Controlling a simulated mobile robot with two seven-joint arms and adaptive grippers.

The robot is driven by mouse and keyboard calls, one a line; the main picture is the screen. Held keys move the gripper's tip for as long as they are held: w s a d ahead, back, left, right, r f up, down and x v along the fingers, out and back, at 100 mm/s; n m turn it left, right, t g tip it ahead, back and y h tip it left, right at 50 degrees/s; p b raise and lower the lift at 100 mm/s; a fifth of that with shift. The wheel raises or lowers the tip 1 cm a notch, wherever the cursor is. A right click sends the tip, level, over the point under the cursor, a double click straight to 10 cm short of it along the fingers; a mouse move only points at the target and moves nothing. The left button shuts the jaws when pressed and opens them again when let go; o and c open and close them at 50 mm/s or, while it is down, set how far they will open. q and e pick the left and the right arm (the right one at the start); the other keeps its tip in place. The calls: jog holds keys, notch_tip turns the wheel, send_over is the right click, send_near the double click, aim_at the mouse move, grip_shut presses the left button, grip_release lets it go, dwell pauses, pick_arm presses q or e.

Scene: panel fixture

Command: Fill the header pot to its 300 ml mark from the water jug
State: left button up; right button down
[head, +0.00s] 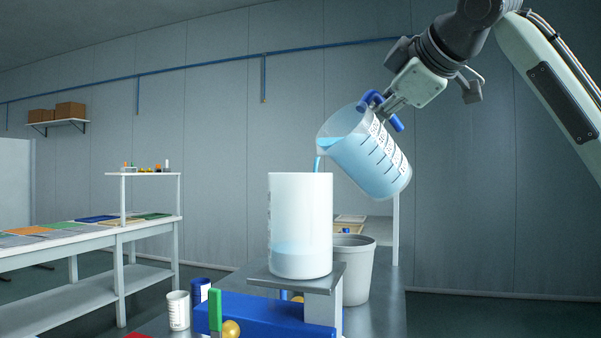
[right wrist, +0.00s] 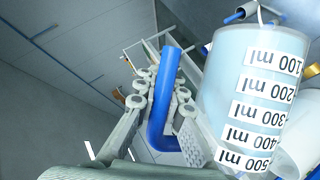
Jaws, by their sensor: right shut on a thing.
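The water jug (head: 368,165) is a clear graduated jug with blue water and a blue handle. My right gripper (head: 388,102) is shut on the jug's handle, which shows between the fingers in the right wrist view (right wrist: 163,110). The jug is tilted to the left, and a thin blue stream runs from its lip into the header pot (head: 300,205). The jug's marks from 100 to 500 ml show in the right wrist view. The pot is translucent white and upright, with pale blue water in its lower part. Its marks are on the left side and too small to read. My left gripper is out of view.
The pot stands on a grey platform (head: 325,283) above a blue fixture (head: 260,312) with a green lever and yellow knob. A grey bucket (head: 354,270) is behind right. Two small cups (head: 178,310) stand left. A white bench (head: 90,240) is farther left.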

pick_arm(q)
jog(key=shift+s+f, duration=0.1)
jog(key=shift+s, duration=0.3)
pick_arm(e)
jog(key=shift+r, duration=0.1)
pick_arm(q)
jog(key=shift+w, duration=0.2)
pick_arm(e)
jog(key=shift+a, duration=0.1)
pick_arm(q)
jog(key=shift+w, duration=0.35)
pick_arm(e)
jog(key=shift+s, duration=0.1)
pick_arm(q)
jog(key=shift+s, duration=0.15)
pick_arm(e)
jog(key=shift+n, duration=0.3)
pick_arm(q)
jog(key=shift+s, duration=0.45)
pick_arm(e)
jog(key=shift+a+r, duration=0.1)
jog(key=shift+r, duration=0.1)
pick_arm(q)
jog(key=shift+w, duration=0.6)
pick_arm(e)
jog(key=shift+s+a+r, duration=0.1)
